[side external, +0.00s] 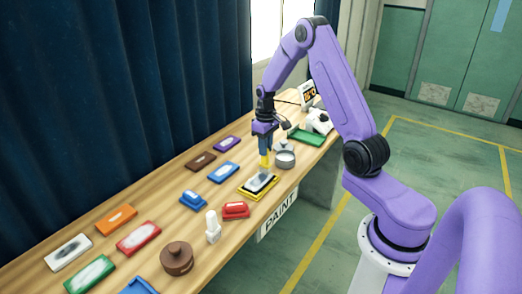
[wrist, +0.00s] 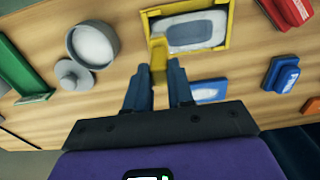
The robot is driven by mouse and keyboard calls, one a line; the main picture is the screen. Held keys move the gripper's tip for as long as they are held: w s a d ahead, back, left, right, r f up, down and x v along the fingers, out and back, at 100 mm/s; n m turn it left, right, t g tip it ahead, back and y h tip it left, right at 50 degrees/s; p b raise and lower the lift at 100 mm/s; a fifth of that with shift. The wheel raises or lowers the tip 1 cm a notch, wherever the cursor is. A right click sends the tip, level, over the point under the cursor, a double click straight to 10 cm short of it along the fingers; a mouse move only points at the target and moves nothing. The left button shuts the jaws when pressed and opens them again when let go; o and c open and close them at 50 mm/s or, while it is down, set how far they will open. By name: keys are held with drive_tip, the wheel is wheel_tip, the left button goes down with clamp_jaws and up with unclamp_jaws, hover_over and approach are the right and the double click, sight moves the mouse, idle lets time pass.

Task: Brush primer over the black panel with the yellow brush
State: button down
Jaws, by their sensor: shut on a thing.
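My gripper (side external: 265,146) is shut on the yellow brush (side external: 265,160), which points down. In the wrist view the brush (wrist: 158,62) shows between the two fingers (wrist: 158,84). The black panel (side external: 248,189) lies in a yellow-edged tray (side external: 243,193) on the table. In the wrist view the tray (wrist: 227,28) is just ahead of the brush. The brush end is over or at the panel's far end; I cannot tell if it touches.
A round grey pot (side external: 285,158) with white contents (wrist: 93,45) stands close to the tray. A red block (side external: 235,210), a blue block (side external: 193,200) and a white bottle-like piece (side external: 212,228) stand nearby.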

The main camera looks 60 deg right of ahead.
drive_tip(key=shift+d, duration=0.5)
drive_tip(key=shift+s, duration=0.4)
drive_tip(key=shift+s+a, duration=0.35)
drive_tip(key=shift+a, duration=5.5)
drive_tip(key=shift+d, duration=5.6)
drive_tip(key=shift+d+r, duration=0.1)
drive_tip(key=shift+d, duration=0.15)
wheel_tip(320, 180, up, 8)
drive_tip(key=shift+a, duration=0.1)
